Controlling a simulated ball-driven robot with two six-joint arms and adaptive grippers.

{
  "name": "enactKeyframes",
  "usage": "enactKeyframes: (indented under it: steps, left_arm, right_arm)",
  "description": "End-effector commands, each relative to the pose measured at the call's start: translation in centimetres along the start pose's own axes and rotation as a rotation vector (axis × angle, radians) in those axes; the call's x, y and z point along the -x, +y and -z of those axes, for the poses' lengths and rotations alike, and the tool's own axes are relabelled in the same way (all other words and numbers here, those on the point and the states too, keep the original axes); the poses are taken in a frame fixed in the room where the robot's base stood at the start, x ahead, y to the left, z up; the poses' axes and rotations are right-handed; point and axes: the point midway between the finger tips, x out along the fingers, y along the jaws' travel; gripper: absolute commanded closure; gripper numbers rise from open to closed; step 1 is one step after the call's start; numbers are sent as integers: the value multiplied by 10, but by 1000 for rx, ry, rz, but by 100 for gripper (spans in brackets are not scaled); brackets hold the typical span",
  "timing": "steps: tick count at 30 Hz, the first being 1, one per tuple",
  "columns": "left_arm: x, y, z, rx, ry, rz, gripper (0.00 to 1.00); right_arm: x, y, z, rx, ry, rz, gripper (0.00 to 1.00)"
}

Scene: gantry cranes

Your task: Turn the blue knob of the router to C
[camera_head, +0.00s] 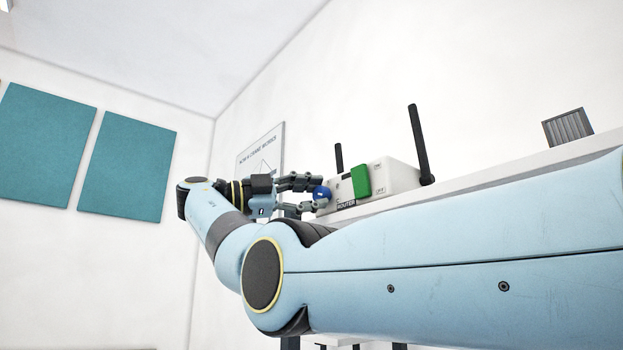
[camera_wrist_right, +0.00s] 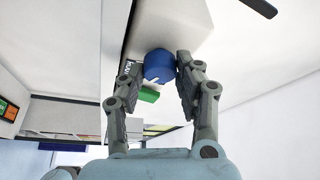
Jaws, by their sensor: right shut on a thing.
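The white router (camera_head: 398,178) stands on a white shelf, with its label at its lower front edge and two black antennas. Its blue knob (camera_head: 321,194) is on the front at the left. My right gripper (camera_head: 317,193) reaches it from the left and is shut on the knob. In the right wrist view the blue knob (camera_wrist_right: 158,66) sits between the two fingertips (camera_wrist_right: 162,68) and has a white mark on it. The letters around the knob are too small or hidden to read. My left gripper is not in view.
A green block-like part (camera_head: 361,181) is on the router's front, right of the knob. A framed poster (camera_head: 261,152) hangs behind the gripper. Teal panels (camera_head: 127,166) hang on the left wall.

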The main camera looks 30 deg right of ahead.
Motion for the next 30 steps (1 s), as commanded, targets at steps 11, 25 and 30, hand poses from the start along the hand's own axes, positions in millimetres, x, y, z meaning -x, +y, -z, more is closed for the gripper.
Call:
enactKeyframes:
  steps: [11,25,30]
  left_arm:
    - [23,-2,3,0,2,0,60]
    - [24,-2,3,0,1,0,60]
    - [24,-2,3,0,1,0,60]
  right_arm:
    - [0,-1,0,-134,-2,-56,98]
    - [0,0,-1,-154,-2,-63,98]
    - [0,0,-1,-154,-2,-63,57]
